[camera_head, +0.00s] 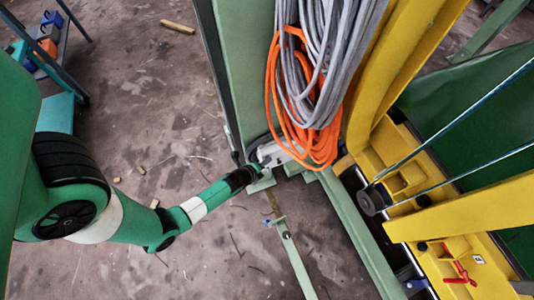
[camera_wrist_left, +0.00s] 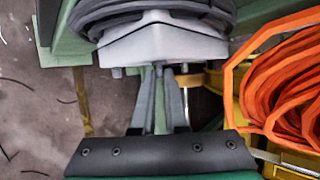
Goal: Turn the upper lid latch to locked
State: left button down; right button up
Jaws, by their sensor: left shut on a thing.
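My left gripper (camera_head: 258,165) reaches in from the left to a pale grey housing (camera_head: 274,153) on the green post, below the hanging cables. In the left wrist view, the two narrow grey fingers of my left gripper (camera_wrist_left: 165,85) point up at the underside of the pale housing (camera_wrist_left: 160,46). They are shut on a thin part between them, which is mostly hidden. I cannot clearly make out the upper lid latch or its position. My right gripper is not in view.
Grey cables (camera_head: 325,60) and an orange cable (camera_head: 318,140) hang close above the gripper. The orange cable (camera_wrist_left: 285,95) also shows at right in the wrist view. Yellow machine frames (camera_head: 455,210) with a red handle (camera_head: 460,275) stand at right. The floor at left is mostly free.

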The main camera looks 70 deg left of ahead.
pick_arm(q)
jog(key=n+t+b, duration=0.1)
jog(key=t+b, duration=0.1)
jog(key=b, duration=0.2)
jog(key=f+t+y+b, duration=0.1)
jog(key=t+b, duration=0.2)
jog(key=b, duration=0.1)
jog(key=f+n+t+y+b, duration=0.1)
jog(key=t+b, duration=0.1)
jog(key=b, duration=0.2)
jog(key=shift+s+n+t, duration=0.3)
jog(key=shift+s, duration=0.1)
jog(key=shift+r, duration=0.1)
jog(key=c, duration=0.9)
grip_release()
jog(key=shift+w, duration=0.1)
jog(key=shift+c, duration=0.2)
jog(key=shift+r, duration=0.1)
